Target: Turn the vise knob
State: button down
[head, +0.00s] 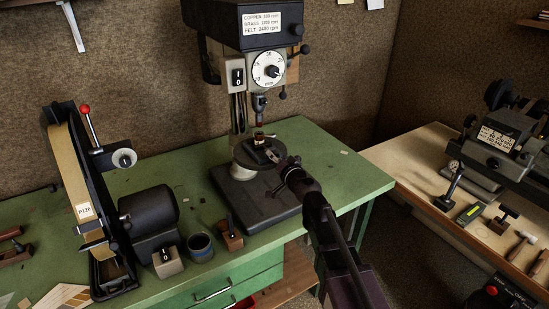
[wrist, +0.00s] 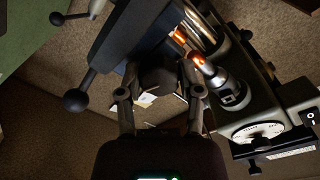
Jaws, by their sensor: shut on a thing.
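The dark vise (head: 255,156) sits on the round table of the drill press, and a small piece with a brassy edge (head: 259,138) stands at it. My gripper (head: 281,163) reaches it from the front right. In the wrist view, my gripper's two fingers (wrist: 158,92) stand on either side of the dark vise knob (wrist: 156,76) and are shut on it. The vise body (wrist: 130,38) shows just beyond the knob. In the head view the knob is hidden behind my gripper, and its turn angle cannot be told.
The drill press head (head: 246,25) hangs above, its chuck (head: 259,103) over the vise. Black ball-ended levers (wrist: 77,100) show beside the vise in the wrist view.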

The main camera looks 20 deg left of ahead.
dwell(0.4)
jog(key=shift+c, duration=1.3)
grip_release()
jog(key=v, duration=0.7)
jog(key=shift+d, duration=0.15)
jog(key=shift+s, duration=0.15)
